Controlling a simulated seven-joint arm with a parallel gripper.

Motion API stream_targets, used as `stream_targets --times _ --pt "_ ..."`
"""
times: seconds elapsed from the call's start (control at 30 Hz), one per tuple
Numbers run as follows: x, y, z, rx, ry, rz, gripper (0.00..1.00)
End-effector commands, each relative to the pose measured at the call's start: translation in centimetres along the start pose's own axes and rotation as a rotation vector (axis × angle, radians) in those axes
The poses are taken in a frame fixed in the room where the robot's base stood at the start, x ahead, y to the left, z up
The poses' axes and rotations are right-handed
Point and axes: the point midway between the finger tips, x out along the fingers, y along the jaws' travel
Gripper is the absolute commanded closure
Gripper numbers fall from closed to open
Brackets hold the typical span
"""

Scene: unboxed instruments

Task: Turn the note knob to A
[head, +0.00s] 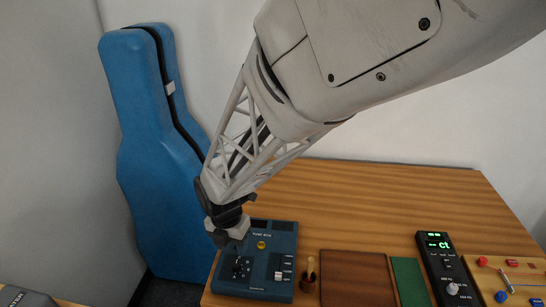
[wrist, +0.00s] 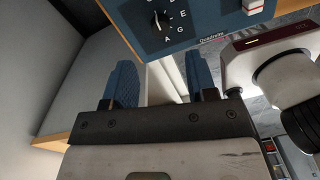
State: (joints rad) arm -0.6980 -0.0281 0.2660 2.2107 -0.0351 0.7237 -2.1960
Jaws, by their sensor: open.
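The note knob (wrist: 163,20) is a black knob with a white pointer on a dark panel of the blue tune box (head: 283,240). Letters including E, G and A curve around it, with A lowest in the wrist view. The pointer does not appear to be on A; its exact letter is unclear. In the head view the dark knob panel (head: 241,268) is on the box's left side. My gripper (head: 230,234) is over the box's back left part. In the wrist view my gripper (wrist: 163,82) has its blue fingers apart, nothing between them, short of the knob.
The box also has a yellow button (head: 261,245) and a white slider (head: 278,276). To its right are a small wooden cup (head: 308,285), a brown board (head: 355,280), a green book (head: 408,280) and a black device (head: 445,265). A blue instrument case (head: 150,150) stands left of the table.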

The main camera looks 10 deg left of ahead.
Motion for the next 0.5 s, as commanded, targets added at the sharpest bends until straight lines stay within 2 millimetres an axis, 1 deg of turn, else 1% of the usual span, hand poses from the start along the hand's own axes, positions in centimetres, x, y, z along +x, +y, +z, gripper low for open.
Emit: stream_targets --times 0.27,0.37,0.5 --pt "0.1 -0.1 0.0 0.002 0.0 0.0 0.48" --pt "0.4 -0.1 0.0 0.003 0.0 -0.001 0.48" --pt "1.4 -0.1 0.0 0.003 0.002 -0.002 0.48"
